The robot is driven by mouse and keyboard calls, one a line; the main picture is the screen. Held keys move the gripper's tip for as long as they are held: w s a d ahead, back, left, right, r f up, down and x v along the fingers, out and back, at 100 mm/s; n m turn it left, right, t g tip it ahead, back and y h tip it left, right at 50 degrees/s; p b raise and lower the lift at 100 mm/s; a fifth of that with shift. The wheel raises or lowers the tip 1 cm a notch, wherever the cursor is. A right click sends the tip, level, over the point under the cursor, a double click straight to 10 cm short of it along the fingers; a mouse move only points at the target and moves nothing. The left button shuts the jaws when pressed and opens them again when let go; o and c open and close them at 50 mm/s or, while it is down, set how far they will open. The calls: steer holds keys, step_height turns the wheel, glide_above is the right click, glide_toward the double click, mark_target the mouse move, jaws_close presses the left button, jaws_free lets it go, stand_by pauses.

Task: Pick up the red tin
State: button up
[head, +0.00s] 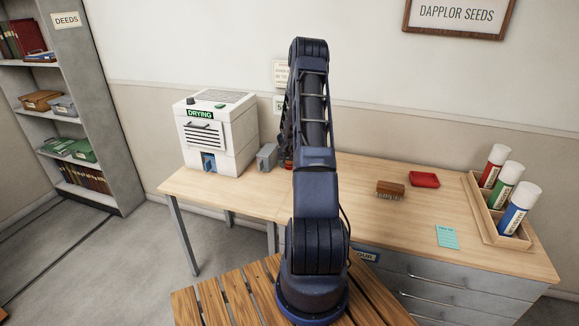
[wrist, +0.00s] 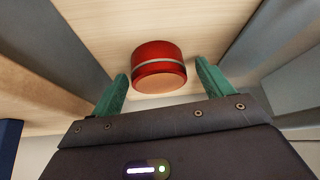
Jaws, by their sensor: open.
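The red tin (wrist: 158,52) is a short round can with a pale band around it. In the wrist view it stands on the light wood tabletop, between and just beyond the tips of the two green fingers. My gripper (wrist: 161,69) is open, with a finger on each side of the tin and visible gaps beside it. In the head view only a small red bit of the tin (head: 288,166) shows beside my arm, which hides most of that spot and my gripper.
A small grey box (head: 266,157) stands close left of the tin. The white drying cabinet (head: 237,143) is farther left. A brush (head: 390,184), a red tray (head: 424,180) and a wooden rack (head: 480,213) of capped tubes are to the right. The table's middle right is mostly clear.

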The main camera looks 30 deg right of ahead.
steer(key=c, duration=1.1)
